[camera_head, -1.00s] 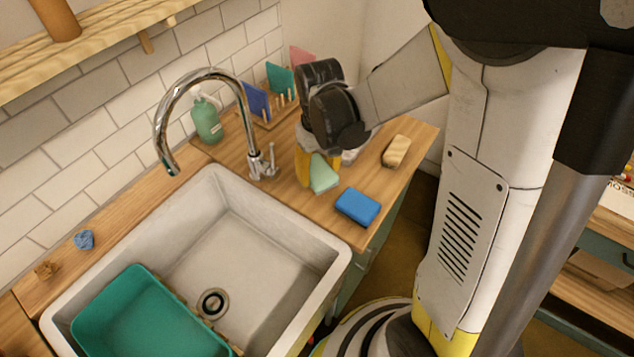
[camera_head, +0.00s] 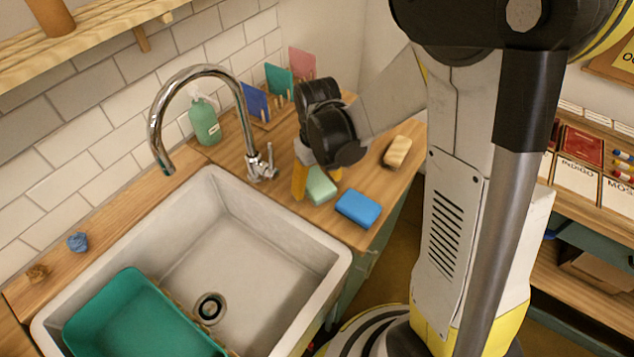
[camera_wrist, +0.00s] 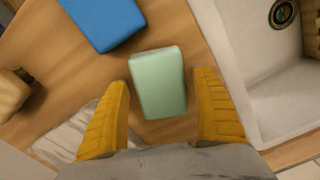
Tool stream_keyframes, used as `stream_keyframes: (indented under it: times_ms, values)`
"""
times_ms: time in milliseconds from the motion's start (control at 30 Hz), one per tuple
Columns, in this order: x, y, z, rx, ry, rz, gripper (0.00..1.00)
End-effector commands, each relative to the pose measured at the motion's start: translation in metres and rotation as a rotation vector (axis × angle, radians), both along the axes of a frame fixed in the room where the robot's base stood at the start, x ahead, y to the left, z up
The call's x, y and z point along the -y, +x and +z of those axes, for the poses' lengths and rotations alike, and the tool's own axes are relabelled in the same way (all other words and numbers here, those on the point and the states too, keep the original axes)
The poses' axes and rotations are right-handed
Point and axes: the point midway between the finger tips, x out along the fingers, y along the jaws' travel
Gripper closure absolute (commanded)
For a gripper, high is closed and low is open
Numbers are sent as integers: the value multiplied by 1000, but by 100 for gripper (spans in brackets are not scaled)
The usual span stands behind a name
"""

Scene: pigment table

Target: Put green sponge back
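The light green sponge (camera_head: 320,186) lies on the wooden counter to the right of the sink, just behind the blue sponge (camera_head: 358,208). In the wrist view, the green sponge (camera_wrist: 158,82) sits between the two yellow fingers of my gripper (camera_wrist: 161,85), with a narrow gap on each side. My gripper (camera_head: 316,180) points down at the counter and is open around the sponge. In the head view, the right finger is mostly hidden. The blue sponge also shows in the wrist view (camera_wrist: 103,18).
A tan sponge (camera_head: 397,151) lies to the right near the counter edge. The sink (camera_head: 335,262) with a teal basin (camera_head: 125,320) is to the left. The faucet (camera_head: 258,165) stands close by. A soap bottle (camera_head: 205,122) and a wooden rack (camera_head: 268,122) with coloured cards stand behind.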

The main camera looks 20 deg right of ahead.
Motion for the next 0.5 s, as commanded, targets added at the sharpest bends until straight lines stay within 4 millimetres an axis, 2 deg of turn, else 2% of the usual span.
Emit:
stream_keyframes:
  times_ms: [167,267,500]
  values:
    - [0,0,2,0,0,0,22]
    - [0,0,12,0,0,0,22]
    - [0,-1,66,0,0,0,22]
